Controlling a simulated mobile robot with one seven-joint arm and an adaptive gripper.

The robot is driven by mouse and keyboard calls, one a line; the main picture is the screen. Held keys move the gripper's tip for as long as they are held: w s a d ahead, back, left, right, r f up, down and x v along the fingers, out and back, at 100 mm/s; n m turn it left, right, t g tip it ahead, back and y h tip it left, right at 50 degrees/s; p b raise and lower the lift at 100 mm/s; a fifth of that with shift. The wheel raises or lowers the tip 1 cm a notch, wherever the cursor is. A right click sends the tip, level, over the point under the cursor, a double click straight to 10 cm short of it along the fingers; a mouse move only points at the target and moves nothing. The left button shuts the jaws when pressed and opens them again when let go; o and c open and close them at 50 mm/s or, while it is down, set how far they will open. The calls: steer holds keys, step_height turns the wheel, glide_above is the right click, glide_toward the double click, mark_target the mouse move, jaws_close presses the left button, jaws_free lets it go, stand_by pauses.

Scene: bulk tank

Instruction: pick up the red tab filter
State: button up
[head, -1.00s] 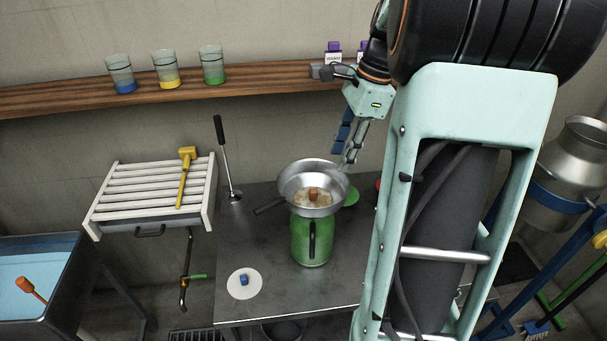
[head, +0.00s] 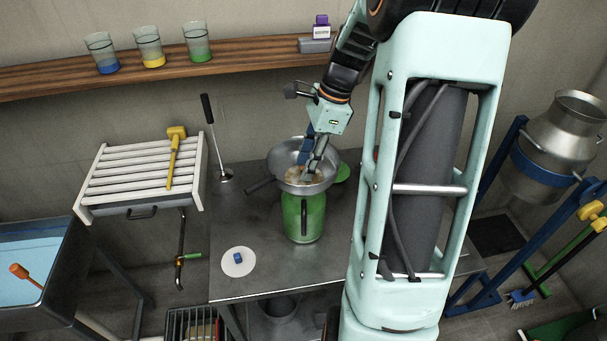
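The metal funnel bowl (head: 322,187) sits on top of the green jug (head: 304,222) on the steel table. A pale, brownish-stained filter (head: 294,175) lies inside the bowl. Its reddish-orange tab, seen a second ago, is now hidden behind my gripper. My gripper (head: 309,172) points down into the bowl with its fingertips at the tab's place. I cannot tell whether the fingers are closed on the tab. A sliver of something red (head: 376,153) shows at the edge of my arm, mostly covered.
A clean white filter with a blue tab (head: 238,258) lies on the steel table (head: 270,284) at the front left. A green disc (head: 343,172) lies behind the bowl's right side. The bowl's handle (head: 260,185) sticks out left. A slatted rack (head: 120,185) stands left of the table.

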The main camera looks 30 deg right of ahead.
steer(key=shift+a+f, duration=0.1)
steer(key=shift+f, duration=0.2)
steer(key=shift+c, duration=0.5)
steer(key=c, duration=0.7)
steer(key=shift+c, duration=0.2)
steer(key=shift+r, duration=0.15)
